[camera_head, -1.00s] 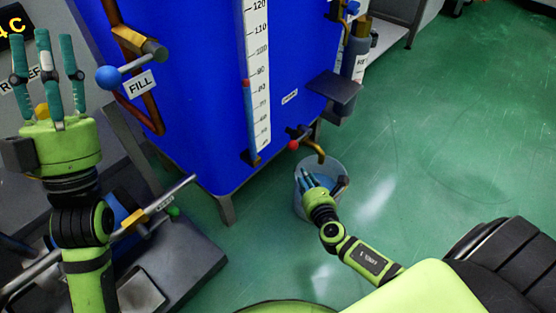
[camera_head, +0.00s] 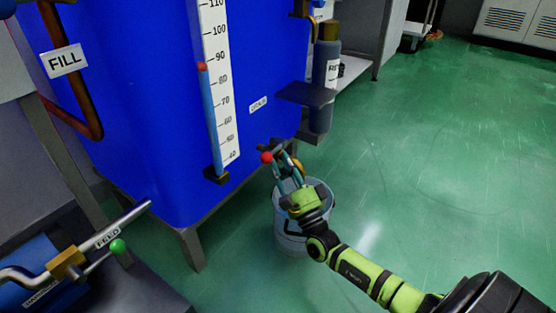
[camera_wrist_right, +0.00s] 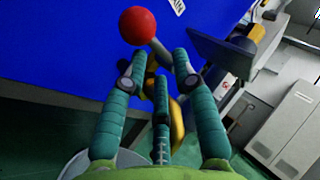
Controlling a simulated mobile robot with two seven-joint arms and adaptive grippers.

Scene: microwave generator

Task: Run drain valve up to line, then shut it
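The drain valve's lever has a red ball knob (camera_head: 267,157), which is large at the top of the right wrist view (camera_wrist_right: 138,25). Its brass spout (camera_head: 299,166) is partly hidden behind my fingers. My right gripper (camera_head: 284,172) is at the valve, above the bucket, with its fingers spread. In the right wrist view the fingertips (camera_wrist_right: 152,75) lie just below the knob, around the lever's stem; contact is unclear. The level gauge (camera_head: 220,85) on the blue tank has a red marker (camera_head: 202,66) between 80 and 90. My left gripper is out of view.
A translucent bucket (camera_head: 288,243) stands on the floor below the spout. A dark shelf (camera_head: 305,94) juts from the blue tank (camera_head: 150,120) above the valve. A feed pipe with a green knob (camera_head: 118,246) is at lower left. The green floor at right is clear.

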